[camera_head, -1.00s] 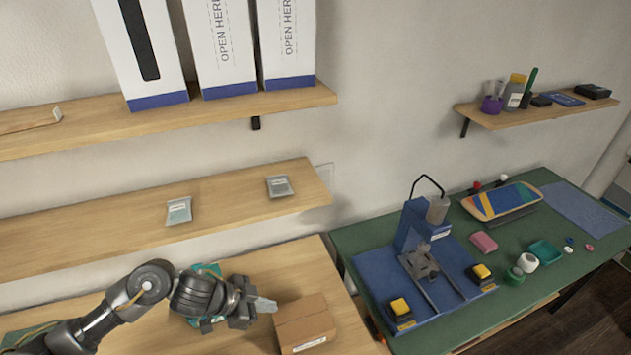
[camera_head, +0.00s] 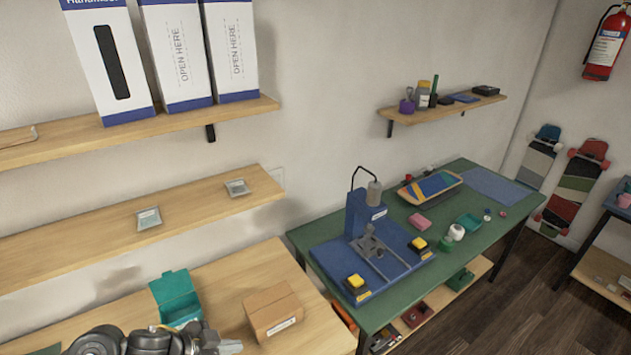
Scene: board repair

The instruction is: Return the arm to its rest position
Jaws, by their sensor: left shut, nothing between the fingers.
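My left gripper (camera_head: 228,347) is at the bottom edge of the head view, low over the wooden table (camera_head: 240,272). Its arm comes in from the lower left and is partly cut off by the frame. The fingers are shut and hold nothing. A teal open bin (camera_head: 177,300) stands behind the gripper, and a brown cardboard box (camera_head: 273,312) is to its right, apart from it. My right gripper is not in view.
A green workbench (camera_head: 470,232) with a blue press (camera_head: 365,215) stands to the right. Two wall shelves (camera_head: 130,220) hang above the wooden table, with tall white boxes (camera_head: 235,50) on the upper one. Skateboards (camera_head: 575,185) lean by the far wall, with open floor in front.

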